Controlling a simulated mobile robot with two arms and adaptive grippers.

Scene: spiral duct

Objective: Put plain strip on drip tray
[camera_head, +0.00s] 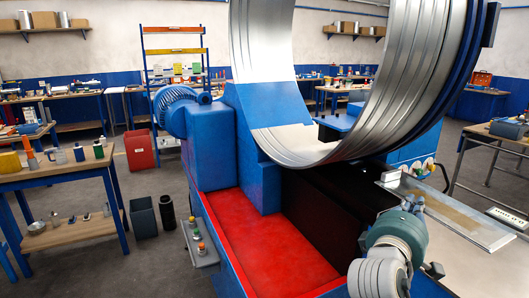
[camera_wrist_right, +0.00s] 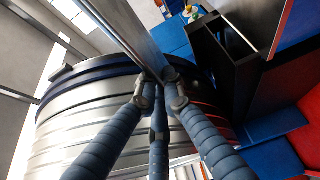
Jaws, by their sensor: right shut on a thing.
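My right gripper (camera_head: 412,200) is at the right of the head view, beside the near edge of a shallow metal tray (camera_head: 490,236) with a brownish middle, which looks like the drip tray. In the right wrist view the gripper's fingers (camera_wrist_right: 158,82) are shut on a long flat grey metal strip (camera_wrist_right: 128,30), taken to be the plain strip. The strip runs away from the fingertips toward the top left. I cannot make out the strip clearly in the head view. My left gripper is not in view.
A big ribbed metal duct (camera_head: 330,145) curves above the blue machine (camera_head: 262,150), close to my right gripper. A red basin (camera_head: 265,245) lies open in front.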

